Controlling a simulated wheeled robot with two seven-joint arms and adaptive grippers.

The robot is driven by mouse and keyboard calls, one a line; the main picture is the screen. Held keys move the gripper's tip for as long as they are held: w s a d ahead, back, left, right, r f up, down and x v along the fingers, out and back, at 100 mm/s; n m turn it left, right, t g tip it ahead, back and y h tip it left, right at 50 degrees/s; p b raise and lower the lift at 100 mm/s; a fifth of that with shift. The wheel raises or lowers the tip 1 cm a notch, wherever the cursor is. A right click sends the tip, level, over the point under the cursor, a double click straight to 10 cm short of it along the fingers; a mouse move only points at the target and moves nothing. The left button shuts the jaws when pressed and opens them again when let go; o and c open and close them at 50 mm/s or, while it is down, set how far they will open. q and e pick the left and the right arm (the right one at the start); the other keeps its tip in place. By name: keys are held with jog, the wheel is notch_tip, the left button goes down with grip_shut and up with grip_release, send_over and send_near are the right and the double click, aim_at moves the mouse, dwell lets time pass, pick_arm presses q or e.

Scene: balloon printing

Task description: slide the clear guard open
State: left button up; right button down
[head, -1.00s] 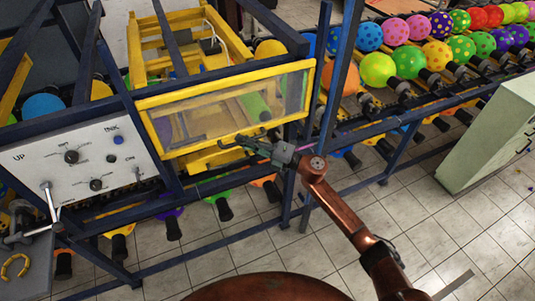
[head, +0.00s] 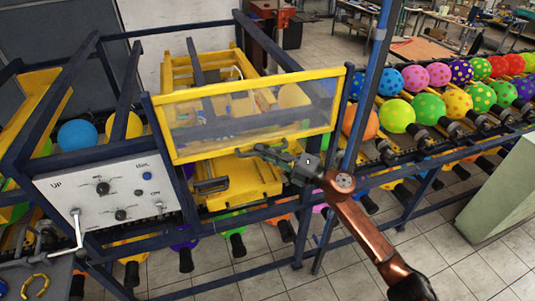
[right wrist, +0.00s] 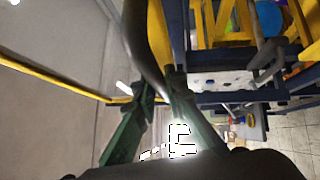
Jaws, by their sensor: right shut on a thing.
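The clear guard (head: 250,112) is a see-through panel in a yellow frame, in the middle of the head view. It stands raised on the blue machine frame, its top above the control panel, with an opening below its lower rail. My right gripper (head: 268,153) is at the lower rail, shut on the guard's dark handle. In the right wrist view, the curved dark handle (right wrist: 143,48) passes between the green fingers of the gripper (right wrist: 160,86). The exact contact is partly hidden. My left gripper is not in view.
A white control panel (head: 110,192) with knobs and a crank is at the left. A yellow plate (head: 245,185) shows below the guard. Rows of coloured balloons on a rack (head: 455,130) run to the right. A pale green cabinet (head: 500,195) stands at the right.

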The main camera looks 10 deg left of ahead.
jog(key=shift+r, duration=0.1)
jog(key=c, duration=2.3)
grip_release()
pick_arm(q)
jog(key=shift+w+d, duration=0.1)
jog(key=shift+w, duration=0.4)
pick_arm(e)
jog(key=o, duration=0.3)
jog(key=shift+s+d+f, duration=0.1)
jog(key=shift+d+f, duration=0.1)
jog(key=shift+d, duration=0.3)
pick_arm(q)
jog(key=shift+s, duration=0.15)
pick_arm(e)
jog(key=v, duration=1.1)
